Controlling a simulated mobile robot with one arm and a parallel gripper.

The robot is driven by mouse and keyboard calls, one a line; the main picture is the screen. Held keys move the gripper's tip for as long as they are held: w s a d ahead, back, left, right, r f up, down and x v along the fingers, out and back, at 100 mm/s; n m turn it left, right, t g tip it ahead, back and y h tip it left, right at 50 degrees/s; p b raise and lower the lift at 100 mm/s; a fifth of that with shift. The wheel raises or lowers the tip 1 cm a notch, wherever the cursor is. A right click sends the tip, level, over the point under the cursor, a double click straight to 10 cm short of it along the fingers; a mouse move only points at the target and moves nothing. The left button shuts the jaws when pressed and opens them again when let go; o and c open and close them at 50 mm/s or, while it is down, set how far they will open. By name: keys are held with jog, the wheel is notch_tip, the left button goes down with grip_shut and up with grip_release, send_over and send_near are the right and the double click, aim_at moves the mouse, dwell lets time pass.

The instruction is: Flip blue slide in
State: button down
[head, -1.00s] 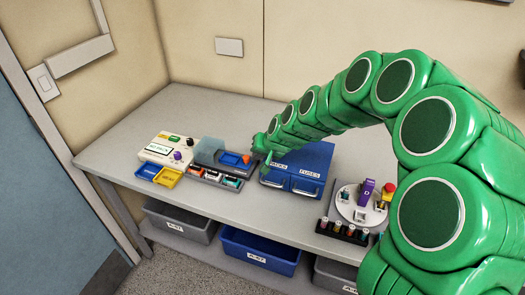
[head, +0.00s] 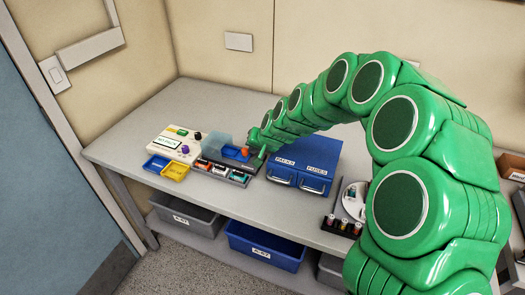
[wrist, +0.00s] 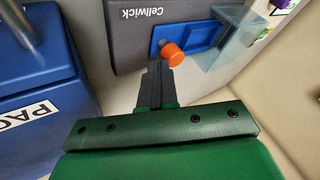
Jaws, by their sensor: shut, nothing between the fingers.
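The grey Cellwick device (wrist: 150,22) sits on the bench, and its name shows in the wrist view. A blue slide (wrist: 204,38) with an orange knob (wrist: 174,54) is on its top. The knob also shows in the head view (head: 244,151). A see-through cover (wrist: 234,42) stands beside the slide; it shows left of the slide in the head view (head: 216,146). My gripper (wrist: 158,66) is shut and empty. Its tips are right beside the orange knob; I cannot tell whether they touch it.
A blue case (head: 305,162) with two handles stands right of the device. A cream device (head: 178,141) with blue and yellow trays stands to its left. A round turntable (head: 352,197) is farther right, partly behind my arm. Bins sit on the lower shelf. The bench's front left is clear.

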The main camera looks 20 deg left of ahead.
aim_at(241, 156)
jog(key=a, duration=0.5)
jog(key=shift+s, duration=0.1)
jog(key=shift+r, duration=0.1)
jog(key=v, duration=1)
dwell(0.3)
jog(key=shift+d, duration=0.15)
